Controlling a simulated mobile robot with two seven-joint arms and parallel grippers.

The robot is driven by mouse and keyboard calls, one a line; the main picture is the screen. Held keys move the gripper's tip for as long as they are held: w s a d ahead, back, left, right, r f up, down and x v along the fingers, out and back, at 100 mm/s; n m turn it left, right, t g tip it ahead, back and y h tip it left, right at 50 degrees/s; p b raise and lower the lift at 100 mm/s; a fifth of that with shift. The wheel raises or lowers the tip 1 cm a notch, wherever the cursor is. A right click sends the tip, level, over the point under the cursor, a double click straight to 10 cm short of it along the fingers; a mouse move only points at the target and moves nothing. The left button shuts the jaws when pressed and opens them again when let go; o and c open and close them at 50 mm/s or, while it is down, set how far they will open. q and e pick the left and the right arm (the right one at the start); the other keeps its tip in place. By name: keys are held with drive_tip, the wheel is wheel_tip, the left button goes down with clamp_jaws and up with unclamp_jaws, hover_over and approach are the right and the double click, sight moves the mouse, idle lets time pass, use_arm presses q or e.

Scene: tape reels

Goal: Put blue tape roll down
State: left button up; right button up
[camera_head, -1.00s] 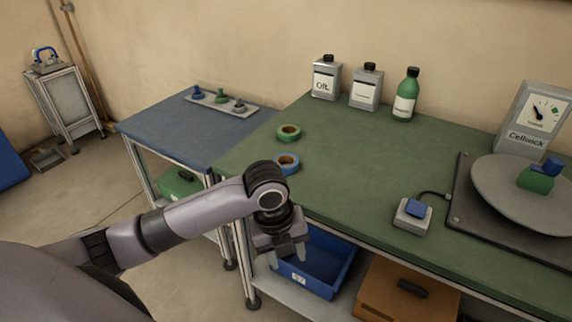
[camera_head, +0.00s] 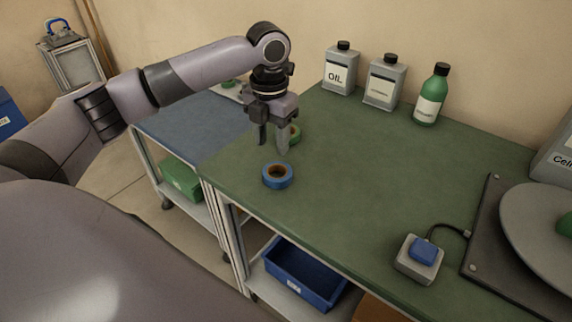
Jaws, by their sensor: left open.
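The blue tape roll (camera_head: 278,181) lies flat on the green-topped bench (camera_head: 350,170), near its left end. My left gripper (camera_head: 272,150) is open and empty, pointing down just above and behind the blue roll, apart from it. A green tape roll (camera_head: 295,134) lies behind the gripper and is partly hidden by a finger. My right gripper is not in view.
An oil can (camera_head: 340,74), a second can (camera_head: 382,86) and a green bottle (camera_head: 431,98) stand at the back. A blue-button box (camera_head: 418,258) and round turntable (camera_head: 540,225) are at right. A blue bin (camera_head: 300,270) is below. The bench middle is clear.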

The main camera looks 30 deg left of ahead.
sight(268, 166)
use_arm(q)
drive_tip(key=f, duration=0.2)
drive_tip(key=s+f, duration=0.1)
drive_tip(key=f, duration=0.2)
drive_tip(key=shift+s+a+f, duration=0.15)
drive_tip(key=shift+a+f, duration=0.1)
drive_tip(key=shift+f, duration=0.6)
clamp_jaws()
